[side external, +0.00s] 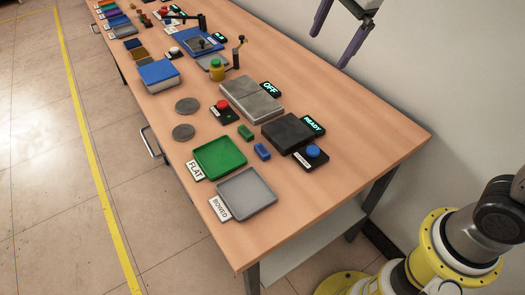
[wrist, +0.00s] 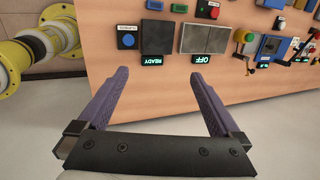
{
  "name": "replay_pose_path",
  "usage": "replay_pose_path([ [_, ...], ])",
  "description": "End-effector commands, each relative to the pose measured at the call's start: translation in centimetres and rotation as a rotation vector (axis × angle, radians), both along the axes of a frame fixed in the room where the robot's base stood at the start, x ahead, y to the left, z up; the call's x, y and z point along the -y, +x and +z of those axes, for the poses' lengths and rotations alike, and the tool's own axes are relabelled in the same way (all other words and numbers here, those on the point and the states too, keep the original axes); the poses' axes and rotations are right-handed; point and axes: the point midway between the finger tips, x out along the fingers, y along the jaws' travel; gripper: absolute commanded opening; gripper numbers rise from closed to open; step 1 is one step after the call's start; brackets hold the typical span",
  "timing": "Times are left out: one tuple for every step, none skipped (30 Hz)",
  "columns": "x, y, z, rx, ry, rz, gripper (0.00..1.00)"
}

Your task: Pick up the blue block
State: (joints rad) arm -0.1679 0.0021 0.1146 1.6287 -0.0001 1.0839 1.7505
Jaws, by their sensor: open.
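My gripper (side external: 329,50) is open and empty, high above the back edge of the table and well apart from the block. In the wrist view its two purple fingers (wrist: 168,71) are spread wide, with nothing between them but table.
The green block (side external: 245,132) lies close by. The dark plate (side external: 287,133) has a READY display and a blue button box (side external: 311,156) beside it. Grey plates (side external: 250,100) show OFF. A green tray (side external: 219,157) and grey tray (side external: 245,195) sit in front.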

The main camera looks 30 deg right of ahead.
Motion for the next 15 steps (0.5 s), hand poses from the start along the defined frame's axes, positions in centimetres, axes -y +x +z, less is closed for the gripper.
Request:
replay_pose_path([
  [-1.2, 1.9, -1.6, -0.037, 0.010, -0.032, 1.00],
  [-1.8, 2.9, -2.4, -0.054, 0.015, -0.054, 1.00],
  [-2.7, 4.1, -3.6, -0.078, 0.020, -0.078, 1.00],
  [-3.4, 5.0, -4.5, -0.096, 0.022, -0.093, 1.00],
  [-4.1, 5.8, -5.6, -0.115, 0.022, -0.102, 1.00],
  [-5.0, 6.7, -7.1, -0.138, 0.019, -0.110, 1.00],
  [-5.6, 7.3, -8.2, -0.155, 0.016, -0.113, 1.00],
  [-6.3, 7.9, -9.3, -0.172, 0.012, -0.108, 1.00],
  [-7.1, 8.4, -10.8, -0.193, 0.003, -0.096, 1.00],
  [-7.6, 8.8, -11.9, -0.207, -0.002, -0.088, 1.00],
  [-8.1, 9.0, -12.9, -0.222, -0.009, -0.080, 1.00],
  [-8.6, 9.1, -14.2, -0.240, -0.017, -0.071, 1.00],
  [-9.0, 9.2, -15.0, -0.254, -0.022, -0.065, 1.00],
  [-9.2, 9.1, -15.9, -0.268, -0.028, -0.061, 1.00],
  [-9.5, 8.9, -16.8, -0.285, -0.035, -0.054, 1.00],
])
